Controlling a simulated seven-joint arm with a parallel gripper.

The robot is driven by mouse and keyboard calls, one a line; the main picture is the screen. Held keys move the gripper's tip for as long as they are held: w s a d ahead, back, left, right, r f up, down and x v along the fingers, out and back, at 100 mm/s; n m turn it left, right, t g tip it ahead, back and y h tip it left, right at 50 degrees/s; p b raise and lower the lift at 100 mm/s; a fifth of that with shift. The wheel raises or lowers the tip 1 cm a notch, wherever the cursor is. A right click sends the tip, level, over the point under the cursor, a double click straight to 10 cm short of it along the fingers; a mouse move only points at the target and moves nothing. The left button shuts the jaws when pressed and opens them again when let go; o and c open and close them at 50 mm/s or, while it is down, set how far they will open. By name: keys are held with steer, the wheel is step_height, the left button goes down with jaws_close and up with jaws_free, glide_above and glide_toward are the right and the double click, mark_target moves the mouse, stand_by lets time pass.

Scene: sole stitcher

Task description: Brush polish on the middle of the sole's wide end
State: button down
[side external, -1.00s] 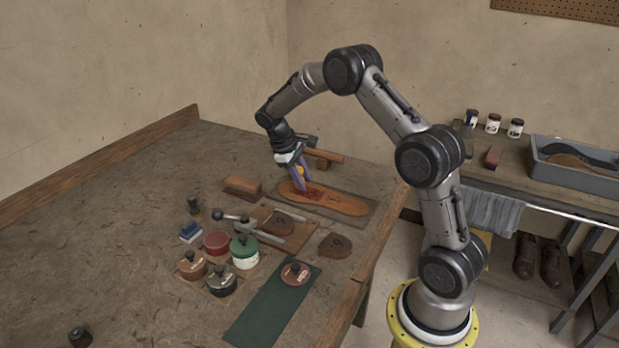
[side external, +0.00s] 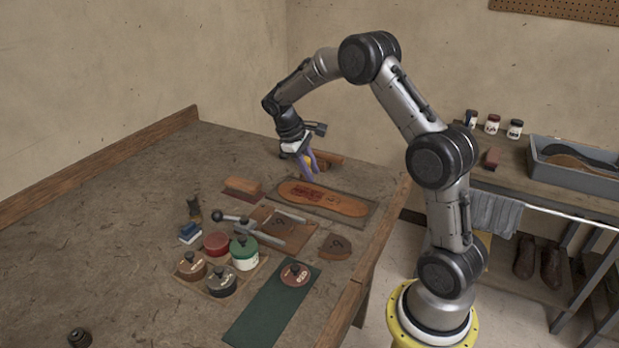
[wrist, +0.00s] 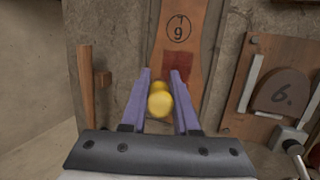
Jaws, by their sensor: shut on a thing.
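The tan sole (side external: 345,203) lies flat on a dark mat (side external: 369,208). A dark red polish patch (side external: 308,194) covers part of its left portion. In the wrist view the sole (wrist: 178,48) carries a circled 9, with the red patch (wrist: 177,66) nearer my gripper. My gripper (side external: 309,171), with purple fingers, is above the sole's far left side, apart from it. It also shows in the wrist view (wrist: 160,86), shut on a yellow round-topped thing (wrist: 159,101), likely the brush. Its lower end is hidden.
In front are a clamp board (side external: 290,236), a red tin (side external: 216,243), a green-lidded jar (side external: 244,252) and dark-lidded pots. The table's left is mostly clear.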

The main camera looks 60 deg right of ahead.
step_height(320, 180, up, 4)
steer(key=shift+r, duration=0.1)
stand_by(0.4)
